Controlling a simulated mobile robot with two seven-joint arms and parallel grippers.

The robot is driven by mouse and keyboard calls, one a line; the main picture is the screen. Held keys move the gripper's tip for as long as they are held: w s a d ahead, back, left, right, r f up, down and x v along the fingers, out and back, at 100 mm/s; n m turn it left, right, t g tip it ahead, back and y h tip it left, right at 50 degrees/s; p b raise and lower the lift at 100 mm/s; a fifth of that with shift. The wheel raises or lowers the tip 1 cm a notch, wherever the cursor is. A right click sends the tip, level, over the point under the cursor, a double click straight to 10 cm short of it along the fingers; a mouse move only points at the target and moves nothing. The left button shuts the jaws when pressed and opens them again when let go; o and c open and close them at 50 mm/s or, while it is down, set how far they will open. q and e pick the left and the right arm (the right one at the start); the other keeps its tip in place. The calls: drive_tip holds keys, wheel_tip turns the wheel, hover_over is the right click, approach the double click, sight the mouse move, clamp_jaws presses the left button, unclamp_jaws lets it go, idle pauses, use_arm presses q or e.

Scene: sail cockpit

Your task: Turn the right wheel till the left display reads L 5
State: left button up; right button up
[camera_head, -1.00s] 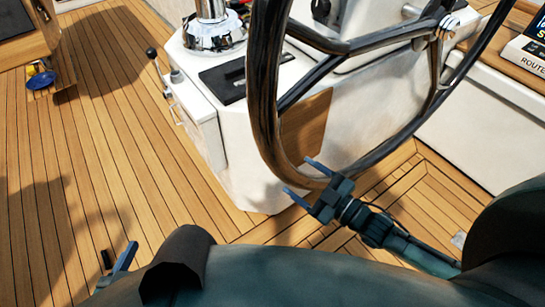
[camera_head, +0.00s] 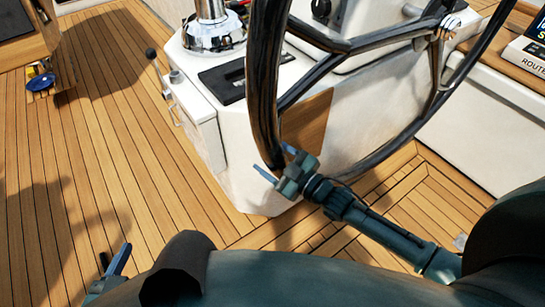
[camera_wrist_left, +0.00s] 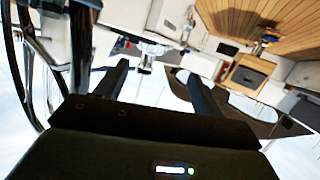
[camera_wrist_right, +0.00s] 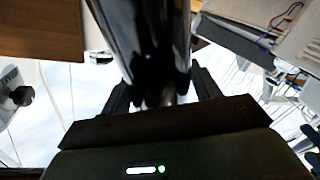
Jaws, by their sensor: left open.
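The large dark steering wheel (camera_head: 262,100) stands before me in the head view, its top and right side cut off. My right gripper (camera_head: 277,160) is at the lower left of its rim, with a finger on either side. In the right wrist view the dark rim (camera_wrist_right: 150,50) runs between its spread fingers (camera_wrist_right: 163,88). My left gripper (camera_head: 118,258) is low at the left, partly hidden by my body. In the left wrist view its fingers (camera_wrist_left: 158,75) are apart and empty, with a wheel (camera_wrist_left: 80,40) to one side. No display reading L is legible.
A white pedestal (camera_head: 240,160) stands behind the wheel, with a lever (camera_head: 151,55) at its left side. A panel marked ROUTE (camera_head: 530,45) is cut off at the right edge.

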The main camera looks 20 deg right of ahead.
drive_tip(key=c, duration=1.1)
drive_tip(key=shift+f, duration=0.4)
drive_tip(key=shift+n, duration=0.6)
drive_tip(key=f+b, duration=0.1)
drive_tip(key=f, duration=0.1)
drive_tip(key=d+f+b, duration=0.1)
drive_tip(key=f+b, duration=0.1)
drive_tip(key=d+f+b, duration=0.1)
drive_tip(key=f+b, duration=0.1)
drive_tip(key=shift+w+d+f, duration=0.15)
drive_tip(key=shift+w+d, duration=0.1)
drive_tip(key=shift+w, duration=0.15)
drive_tip(key=shift+c, duration=0.2)
drive_tip(key=shift+d+f+b, duration=0.2)
drive_tip(key=shift+f+b, duration=0.1)
drive_tip(key=shift+f, duration=0.05)
use_arm(q)
wheel_tip(320, 180, down, 6)
drive_tip(key=w+d+m, duration=0.1)
drive_tip(key=d+m, duration=0.1)
drive_tip(key=shift+g, duration=0.4)
use_arm(e)
drive_tip(key=shift+r, duration=0.1)
drive_tip(key=o, duration=1.3)
drive_tip(key=shift+w, duration=0.1)
drive_tip(key=shift+r, duration=0.1)
